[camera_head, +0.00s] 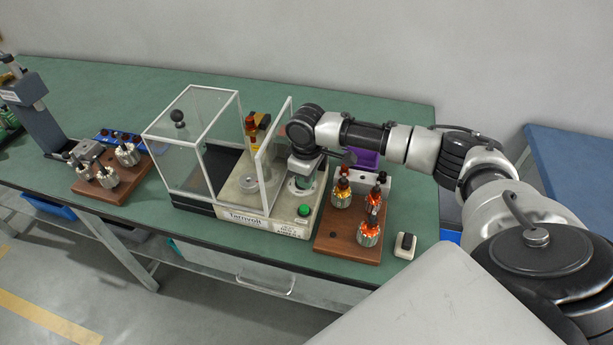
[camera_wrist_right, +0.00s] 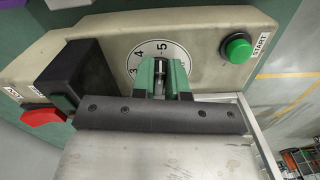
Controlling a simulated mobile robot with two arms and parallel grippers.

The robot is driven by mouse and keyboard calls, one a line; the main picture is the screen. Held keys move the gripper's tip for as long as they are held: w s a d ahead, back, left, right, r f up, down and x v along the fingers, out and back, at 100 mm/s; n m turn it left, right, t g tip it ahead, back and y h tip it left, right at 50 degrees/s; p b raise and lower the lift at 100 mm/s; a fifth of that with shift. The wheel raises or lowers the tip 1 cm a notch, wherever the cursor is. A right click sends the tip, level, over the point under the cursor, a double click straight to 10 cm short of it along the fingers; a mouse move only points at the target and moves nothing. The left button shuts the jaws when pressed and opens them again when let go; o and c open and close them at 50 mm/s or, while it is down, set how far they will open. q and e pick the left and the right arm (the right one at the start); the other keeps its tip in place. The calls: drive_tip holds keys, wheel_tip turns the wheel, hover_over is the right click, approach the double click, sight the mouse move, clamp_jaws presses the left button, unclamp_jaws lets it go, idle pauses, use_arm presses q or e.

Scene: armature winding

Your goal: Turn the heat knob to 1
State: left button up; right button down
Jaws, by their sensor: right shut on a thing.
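The heat knob (camera_wrist_right: 158,74) shows only as a small dark piece between the green fingers of my right gripper (camera_wrist_right: 164,80) in the right wrist view. That gripper is shut on it. The white dial (camera_wrist_right: 150,55) around the knob shows the numbers 3, 4 and 5 above the fingers; the rest is covered, and I cannot tell where the knob points. In the head view my right gripper (camera_head: 302,184) reaches down onto the right part of the cream machine (camera_head: 262,222). My left gripper is not in view.
A green START button (camera_wrist_right: 237,48) and a red switch (camera_wrist_right: 43,117) flank the dial. A clear guard box (camera_head: 205,125) stands left of the knob. A wooden board (camera_head: 345,247) with several armatures stands right, another (camera_head: 112,180) left. Bare green table lies behind.

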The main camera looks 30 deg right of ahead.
drive_tip(key=shift+d+r+n+p, duration=0.1)
drive_tip(key=shift+r+n+p, duration=0.1)
drive_tip(key=shift+n+p, duration=1.2)
drive_tip(key=n+p, duration=0.2)
drive_tip(key=shift+w+f+n, duration=0.1)
drive_tip(key=shift+w+n, duration=0.05)
drive_tip(key=shift+n, duration=0.15)
drive_tip(key=n, duration=0.1)
drive_tip(key=n+p, duration=0.1)
drive_tip(key=n, duration=0.1)
drive_tip(key=shift+w+d, duration=0.15)
drive_tip(key=shift+w, duration=0.05)
drive_tip(key=shift+w+f+n+p, duration=0.15)
drive_tip(key=shift+n+p, duration=0.2)
drive_tip(key=shift+n, duration=1.45)
drive_tip(key=c, duration=1.1)
unclamp_jaws()
drive_tip(key=shift+c, duration=0.2)
